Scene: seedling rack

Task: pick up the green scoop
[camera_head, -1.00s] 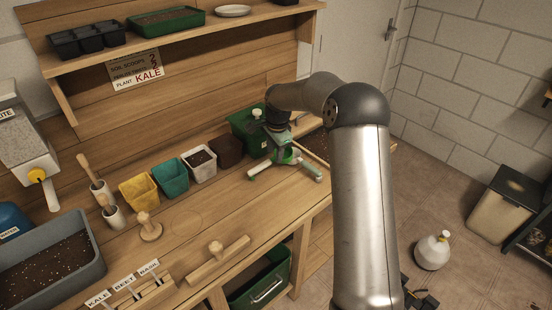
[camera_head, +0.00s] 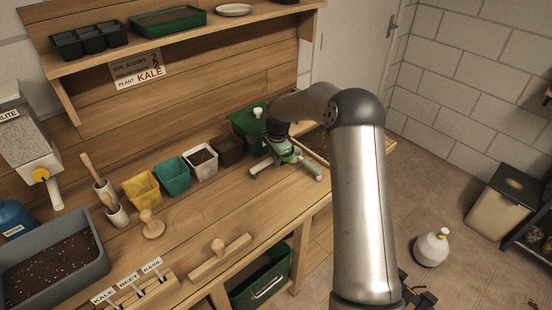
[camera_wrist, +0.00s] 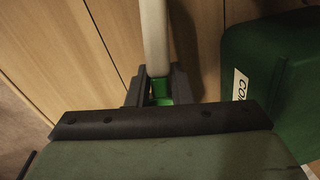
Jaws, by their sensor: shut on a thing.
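My gripper (camera_head: 287,157) is low over the right end of the bench, in front of the dark green bin. In the wrist view its dark jaws (camera_wrist: 160,88) are shut on the green scoop. The scoop's pale handle (camera_wrist: 154,40) runs away from the jaws to the top edge, and a small green part (camera_wrist: 161,88) shows between them. The rest of the scoop is hidden by the gripper body. In the head view I cannot clearly tell the scoop from the green and pale gripper parts, or whether it touches the bench.
The green bin (camera_head: 246,121) stands close behind my gripper; its labelled side (camera_wrist: 262,80) fills the right of the wrist view. White (camera_head: 201,165), teal (camera_head: 173,178) and yellow (camera_head: 141,190) pots stand to the left. The bench front (camera_head: 205,230) has free room around a wooden tamper (camera_head: 219,258).

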